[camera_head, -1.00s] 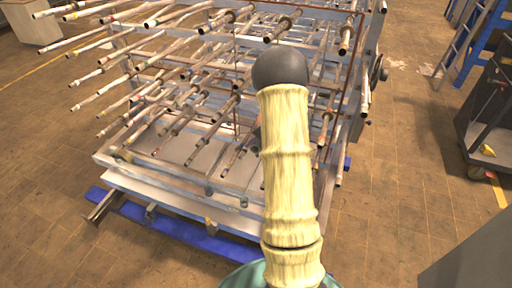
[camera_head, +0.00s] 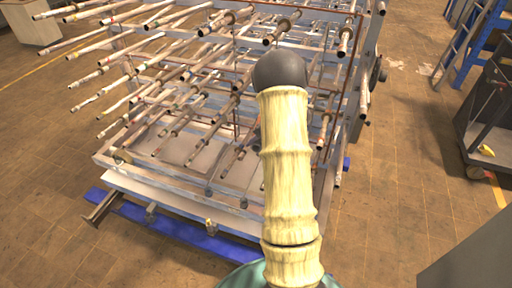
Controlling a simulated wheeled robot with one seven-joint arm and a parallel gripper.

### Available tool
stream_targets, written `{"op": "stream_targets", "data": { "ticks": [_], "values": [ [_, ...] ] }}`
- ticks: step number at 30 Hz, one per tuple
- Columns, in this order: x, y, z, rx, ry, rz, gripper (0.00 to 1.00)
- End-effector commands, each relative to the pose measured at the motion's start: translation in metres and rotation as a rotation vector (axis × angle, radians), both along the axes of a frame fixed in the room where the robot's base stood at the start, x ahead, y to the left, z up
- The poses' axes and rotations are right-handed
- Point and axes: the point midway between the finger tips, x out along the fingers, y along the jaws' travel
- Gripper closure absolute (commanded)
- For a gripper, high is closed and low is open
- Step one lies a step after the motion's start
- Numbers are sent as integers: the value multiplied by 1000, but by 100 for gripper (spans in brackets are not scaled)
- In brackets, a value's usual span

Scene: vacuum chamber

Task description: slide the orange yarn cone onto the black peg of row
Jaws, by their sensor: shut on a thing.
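A metal rack (camera_head: 170,180) with several rows of rod-like pegs (camera_head: 125,83) fills the upper left and middle of the head view. The pegs look rusty brown and whitish, and I cannot tell one as the black peg. My own pale, ringed arm with a dark rounded end rises in front of the rack's right part and covers some pegs. My gripper does not show, and neither does an orange yarn cone; either may be hidden behind my arm.
The rack stands over a blue base beam (camera_head: 205,240) on a brown tiled floor. A dark cart (camera_head: 490,135) and a blue ladder (camera_head: 465,45) are at the right. A grey block (camera_head: 475,255) fills the lower right corner. Floor between rack and cart is clear.

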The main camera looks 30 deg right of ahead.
Motion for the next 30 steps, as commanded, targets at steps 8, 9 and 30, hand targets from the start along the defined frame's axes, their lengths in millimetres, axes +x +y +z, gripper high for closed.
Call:
{"op": "stream_targets", "data": {
  "ticks": [8,9,30],
  "values": [
    [6,-7,0,0,-1,1,100],
    [7,-8,0,-1,-2,1,100],
    [17,-21,-1,0,-2,0,38]
  ]
}}
